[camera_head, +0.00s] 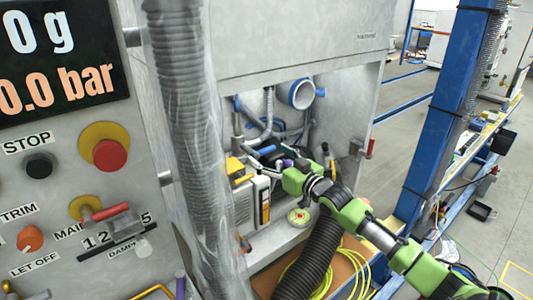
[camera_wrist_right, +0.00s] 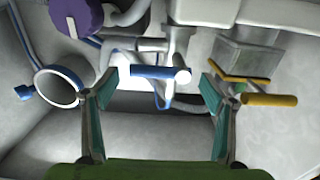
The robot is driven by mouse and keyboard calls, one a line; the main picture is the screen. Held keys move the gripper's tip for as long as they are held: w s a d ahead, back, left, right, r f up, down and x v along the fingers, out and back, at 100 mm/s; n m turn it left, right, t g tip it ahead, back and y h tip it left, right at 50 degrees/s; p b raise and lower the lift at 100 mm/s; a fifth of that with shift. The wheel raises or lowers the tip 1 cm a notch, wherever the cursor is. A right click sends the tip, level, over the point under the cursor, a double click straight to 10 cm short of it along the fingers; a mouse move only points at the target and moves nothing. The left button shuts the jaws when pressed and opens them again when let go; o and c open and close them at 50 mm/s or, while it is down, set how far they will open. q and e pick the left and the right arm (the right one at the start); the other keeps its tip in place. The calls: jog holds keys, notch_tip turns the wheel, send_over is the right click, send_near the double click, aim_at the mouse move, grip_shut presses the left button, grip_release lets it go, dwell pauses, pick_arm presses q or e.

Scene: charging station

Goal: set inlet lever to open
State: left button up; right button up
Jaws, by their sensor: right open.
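My right gripper (camera_head: 264,160) reaches from the right into the open front of the grey cabinet. In the right wrist view its two fingers (camera_wrist_right: 158,80) are spread and nothing is held. A lever with a blue handle (camera_wrist_right: 150,71) on a pale valve lies across the gap between the fingertips; whether they touch it I cannot tell. A second lever with a yellow-orange handle (camera_wrist_right: 268,99) sits just right of the right finger. No label shows which is the inlet lever. My left gripper is not in view.
A purple knob (camera_wrist_right: 77,16) and a blue-rimmed white port (camera_wrist_right: 60,88) are left of the fingers. A wrapped grey hose (camera_head: 190,110) hangs in front of the cabinet. A control panel (camera_head: 60,180) stands at left, a blue post (camera_head: 440,110) at right.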

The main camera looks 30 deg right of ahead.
jog(key=shift+w+a, duration=0.1)
jog(key=shift+w, duration=0.8)
